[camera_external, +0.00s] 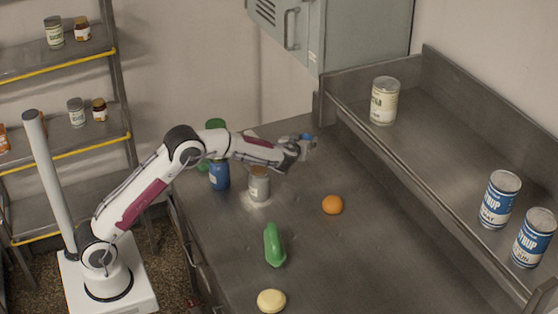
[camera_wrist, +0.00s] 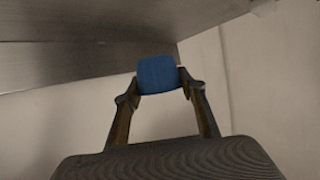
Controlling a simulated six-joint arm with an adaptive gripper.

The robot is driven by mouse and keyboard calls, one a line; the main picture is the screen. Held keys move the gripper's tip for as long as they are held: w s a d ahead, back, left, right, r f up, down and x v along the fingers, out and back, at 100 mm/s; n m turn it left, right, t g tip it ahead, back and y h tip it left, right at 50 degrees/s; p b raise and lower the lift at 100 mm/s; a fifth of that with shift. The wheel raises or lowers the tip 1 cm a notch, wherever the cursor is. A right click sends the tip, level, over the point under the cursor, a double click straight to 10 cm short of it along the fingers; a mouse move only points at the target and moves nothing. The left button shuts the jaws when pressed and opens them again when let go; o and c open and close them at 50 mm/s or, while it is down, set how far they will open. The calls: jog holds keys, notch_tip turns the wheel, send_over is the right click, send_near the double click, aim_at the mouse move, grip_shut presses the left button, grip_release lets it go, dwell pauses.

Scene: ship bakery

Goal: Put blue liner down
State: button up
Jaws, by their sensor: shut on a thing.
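The blue liner (camera_wrist: 157,75) is a small blue piece with rounded corners, held between the fingertips in the wrist view. It shows as a small blue patch (camera_external: 308,137) at the tip of my gripper in the outside view. My gripper (camera_external: 304,144) is shut on it, raised over the back part of the steel counter (camera_external: 345,245). In the wrist view my gripper's fingers (camera_wrist: 160,88) close on its two sides. The gap to the counter is hard to judge.
An orange (camera_external: 332,204), a green object (camera_external: 274,245) and a pale yellow round item (camera_external: 271,300) lie on the counter. A tin (camera_external: 259,184) and a blue can (camera_external: 219,176) stand left. A raised shelf (camera_external: 440,160) with cans runs along the right. A grey cabinet (camera_external: 350,35) hangs behind.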

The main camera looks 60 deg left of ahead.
jog(key=shift+f, duration=0.1)
send_over(303, 171)
jog(key=shift+f, duration=3.05)
jog(key=shift+f, duration=0.1)
jog(key=shift+f, duration=1.75)
jog(key=shift+f, duration=0.1)
jog(key=o, duration=0.6)
jog(key=shift+o, duration=0.2)
